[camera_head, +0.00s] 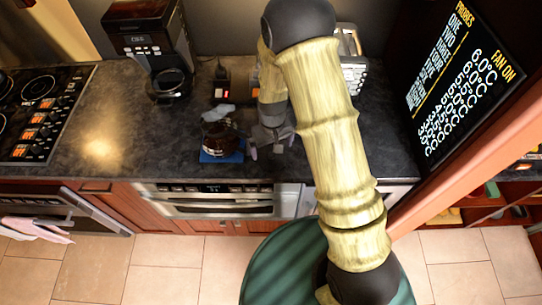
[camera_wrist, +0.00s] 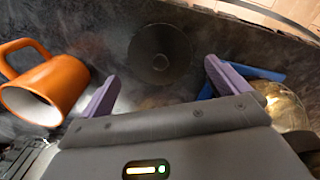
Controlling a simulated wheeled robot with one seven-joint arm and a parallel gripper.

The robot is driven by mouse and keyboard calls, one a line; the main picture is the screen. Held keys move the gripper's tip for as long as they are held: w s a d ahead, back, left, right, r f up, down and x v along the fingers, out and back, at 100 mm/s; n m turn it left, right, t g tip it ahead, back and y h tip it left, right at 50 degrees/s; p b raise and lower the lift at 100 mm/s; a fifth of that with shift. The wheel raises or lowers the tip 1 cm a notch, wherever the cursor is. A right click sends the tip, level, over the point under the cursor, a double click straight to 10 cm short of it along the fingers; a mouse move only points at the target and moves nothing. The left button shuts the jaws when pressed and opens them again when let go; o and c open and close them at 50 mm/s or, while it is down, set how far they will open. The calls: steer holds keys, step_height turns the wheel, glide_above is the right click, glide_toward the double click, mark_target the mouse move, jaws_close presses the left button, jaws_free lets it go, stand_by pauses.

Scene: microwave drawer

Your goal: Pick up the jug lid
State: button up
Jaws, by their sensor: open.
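The jug lid appears to be the dark round disc (camera_wrist: 160,53) with a small knob at its middle, lying flat on the dark countertop in the wrist view. My gripper (camera_wrist: 161,70) is open, with its two purple fingers apart on either side of the disc's near edge and nothing between them. I cannot tell its height above the disc. In the head view my gripper (camera_head: 271,147) hangs over the counter's front part, right of the glass jug (camera_head: 219,138). The disc cannot be made out there, dark on dark.
The jug (camera_wrist: 284,108) stands by a blue base (camera_wrist: 268,74), close to my right finger in the wrist view. A coffee maker (camera_head: 150,38) stands at the back. The counter (camera_head: 105,135) is clear toward the stove.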

mark_target(272, 154)
steer(key=shift+w+f+p, duration=0.15)
steer(key=shift+f+p, duration=0.6)
steer(key=shift+f, duration=0.55)
steer(key=shift+w+f+p, duration=0.1)
steer(key=shift+f+p, duration=0.6)
steer(key=shift+f, duration=0.6)
steer(key=c, duration=0.7)
